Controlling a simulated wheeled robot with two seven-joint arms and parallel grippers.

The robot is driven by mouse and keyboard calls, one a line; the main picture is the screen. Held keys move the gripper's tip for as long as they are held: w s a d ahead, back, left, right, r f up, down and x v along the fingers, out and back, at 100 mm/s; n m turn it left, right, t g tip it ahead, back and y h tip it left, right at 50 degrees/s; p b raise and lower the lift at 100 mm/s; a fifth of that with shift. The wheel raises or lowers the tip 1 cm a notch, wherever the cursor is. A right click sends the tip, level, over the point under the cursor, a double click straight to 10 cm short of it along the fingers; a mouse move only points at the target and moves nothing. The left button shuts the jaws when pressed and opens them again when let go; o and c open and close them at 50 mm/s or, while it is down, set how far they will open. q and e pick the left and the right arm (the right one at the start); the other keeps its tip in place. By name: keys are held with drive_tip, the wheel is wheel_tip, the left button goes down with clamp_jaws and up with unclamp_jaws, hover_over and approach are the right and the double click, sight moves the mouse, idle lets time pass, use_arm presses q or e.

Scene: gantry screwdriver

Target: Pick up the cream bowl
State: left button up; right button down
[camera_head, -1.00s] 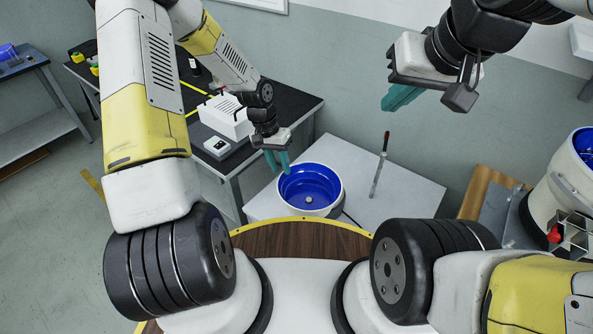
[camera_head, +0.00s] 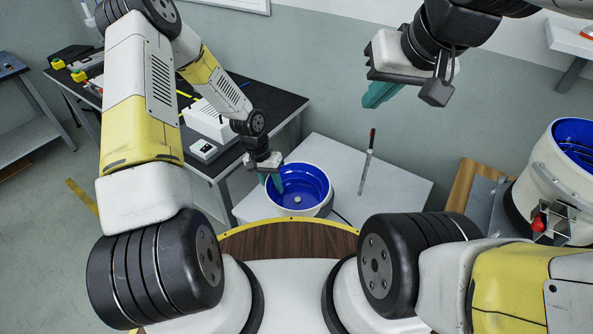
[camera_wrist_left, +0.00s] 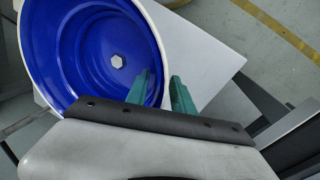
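The cream bowl (camera_head: 318,211) has a bright blue inside with a small pale hex piece at its bottom. It stands on a pale table in front of me. It also fills the upper left of the left wrist view (camera_wrist_left: 100,60). My left gripper (camera_head: 270,182) is at the bowl's left rim with its teal fingers apart. In the left wrist view the gripper (camera_wrist_left: 161,92) has one finger over the bowl's inside and the other outside, with the rim between them. Contact cannot be told. My right gripper (camera_head: 380,94) hangs high at the right, away from the bowl; its finger gap is not clear.
The pale table (camera_head: 395,195) also bears an upright screwdriver-like tool (camera_head: 367,162) right of the bowl. A black workbench (camera_head: 262,100) with a white box (camera_head: 208,121) is behind left. A white, blue-lined feeder (camera_head: 555,170) stands at the right.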

use_arm(q)
clamp_jaws()
idle(1.3)
